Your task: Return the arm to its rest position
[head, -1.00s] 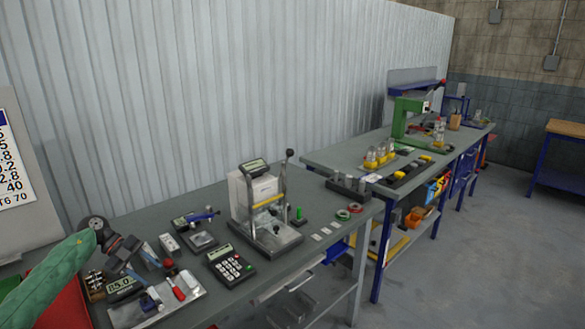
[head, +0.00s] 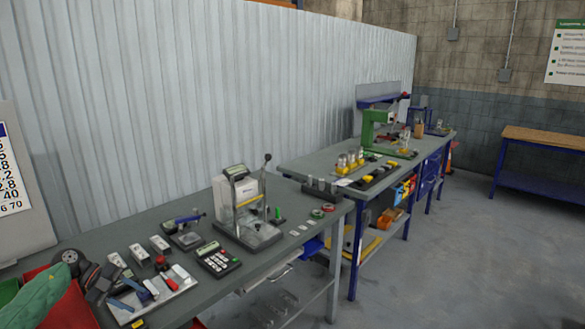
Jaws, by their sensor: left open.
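My left arm comes in at the lower left with a green sleeve. My left gripper (head: 127,295) is dark with bluish fingers. It is open, with nothing seen between the fingers, and shows in front of the left edge of a pale tray (head: 165,305) on the near table. Whether it touches anything there cannot be told. My right gripper is not in view.
A red bin (head: 80,308) is below my wrist.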

